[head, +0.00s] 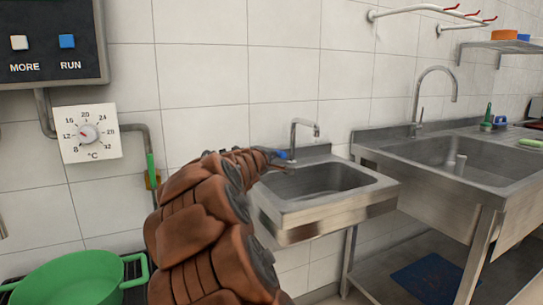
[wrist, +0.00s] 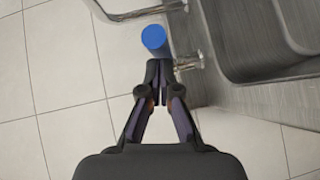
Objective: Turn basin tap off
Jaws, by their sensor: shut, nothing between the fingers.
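The small steel basin (head: 325,180) hangs on the tiled wall in the middle of the head view. Its tap (head: 303,128) has a tall, bent spout. A blue part (head: 281,154) shows beside the spout's base, just at the end of my brown-covered arm. In the wrist view a round blue knob (wrist: 154,37) lies just ahead of my gripper (wrist: 159,66). My gripper's fingertips are together and hold nothing. They lie close to the knob, but I cannot tell whether they touch it. The basin's rim and bowl (wrist: 235,40) show at the right of the wrist view.
A larger steel sink (head: 430,150) with its own tall tap (head: 417,95) stands to the right. A temperature dial (head: 88,132) and a dark control panel (head: 50,45) are on the wall at left. A green tub (head: 75,280) stands at lower left.

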